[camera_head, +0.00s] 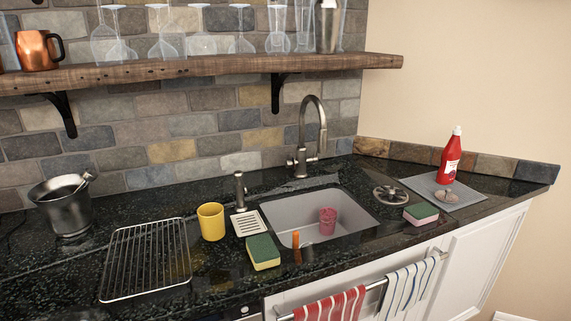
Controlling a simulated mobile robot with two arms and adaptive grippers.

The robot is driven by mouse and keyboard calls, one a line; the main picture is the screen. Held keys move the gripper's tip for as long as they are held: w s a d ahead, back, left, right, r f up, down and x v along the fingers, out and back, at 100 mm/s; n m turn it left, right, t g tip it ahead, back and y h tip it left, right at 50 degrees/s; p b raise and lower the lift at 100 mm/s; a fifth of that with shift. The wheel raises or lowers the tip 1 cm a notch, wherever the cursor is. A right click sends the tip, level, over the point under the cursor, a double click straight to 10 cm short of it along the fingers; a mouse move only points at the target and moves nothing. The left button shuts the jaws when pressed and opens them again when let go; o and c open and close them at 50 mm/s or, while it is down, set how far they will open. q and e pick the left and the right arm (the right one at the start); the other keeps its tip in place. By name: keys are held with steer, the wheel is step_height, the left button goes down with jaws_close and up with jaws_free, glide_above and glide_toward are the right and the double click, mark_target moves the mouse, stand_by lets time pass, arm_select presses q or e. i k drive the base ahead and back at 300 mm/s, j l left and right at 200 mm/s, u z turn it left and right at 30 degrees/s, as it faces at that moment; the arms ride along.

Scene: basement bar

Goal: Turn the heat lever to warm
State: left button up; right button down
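A tall brushed-metal faucet (302,163) with a curved neck stands behind the sink (290,208). Small side parts show low on its body, and one of them may be the heat lever. They are too small to tell which it is or how it is set. No warm or cold marking can be read. Neither of my grippers is in view.
A yellow mug (211,221), a green-yellow sponge (262,251) and a wire rack (146,260) stand left of the sink. A pink cup (327,221) is in the basin. A red bottle (450,156) stands at right. A wooden shelf (210,67) with glasses hangs above.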

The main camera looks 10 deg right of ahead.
mark_target(288, 162)
steer(key=i+l+u, duration=0.25)
steer(key=i+u, duration=0.2)
steer(key=i+l+u, duration=0.4)
steer(key=i+l, duration=0.05)
steer(key=i, duration=0.05)
